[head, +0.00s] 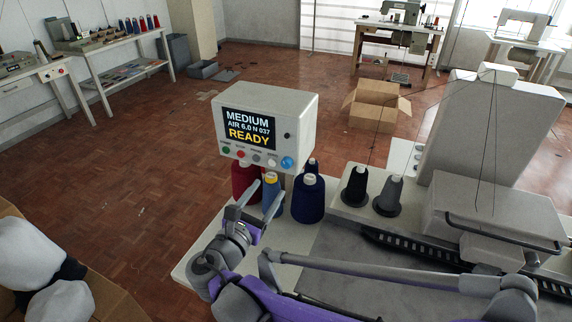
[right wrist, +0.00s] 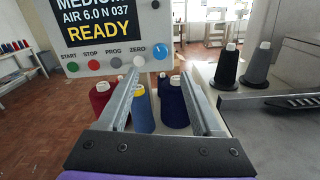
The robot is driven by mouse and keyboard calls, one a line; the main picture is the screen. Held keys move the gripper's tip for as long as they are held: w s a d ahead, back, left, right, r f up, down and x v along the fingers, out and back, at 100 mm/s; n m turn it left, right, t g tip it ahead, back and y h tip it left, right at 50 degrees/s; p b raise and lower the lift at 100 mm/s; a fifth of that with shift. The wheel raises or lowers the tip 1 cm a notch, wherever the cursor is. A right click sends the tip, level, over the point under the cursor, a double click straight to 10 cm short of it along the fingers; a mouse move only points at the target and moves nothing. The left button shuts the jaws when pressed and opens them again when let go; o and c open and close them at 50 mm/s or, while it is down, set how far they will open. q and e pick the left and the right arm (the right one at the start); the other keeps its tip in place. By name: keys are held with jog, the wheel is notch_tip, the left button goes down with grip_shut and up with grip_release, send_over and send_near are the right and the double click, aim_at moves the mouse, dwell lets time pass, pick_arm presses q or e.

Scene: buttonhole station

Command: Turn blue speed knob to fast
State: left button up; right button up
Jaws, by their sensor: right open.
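The blue speed knob (head: 287,163) is at the lower right of the control box (head: 300,110), right of a row of small buttons. The box's screen (head: 248,127) reads MEDIUM, AIR 6.0 N 037, READY. The knob also shows in the right wrist view (right wrist: 160,52), with a white mark on it. My right gripper (head: 258,192) is open and empty, below and in front of the box, its fingers pointing up toward the button row. In the right wrist view the fingers (right wrist: 162,75) are spread, with the knob beyond them between their tips. My left gripper is not in view.
Red, light blue and navy thread cones (head: 308,200) stand under the box, close behind my right gripper. Black and grey cones (head: 387,197) stand to the right, beside the large grey machine (head: 490,150). An open carton (head: 376,106) lies on the floor behind.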

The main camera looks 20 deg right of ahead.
aim_at(285, 166)
jog(key=x, duration=0.9)
jog(key=shift+w+d, duration=0.25)
jog(key=shift+d, duration=0.05)
grip_shut()
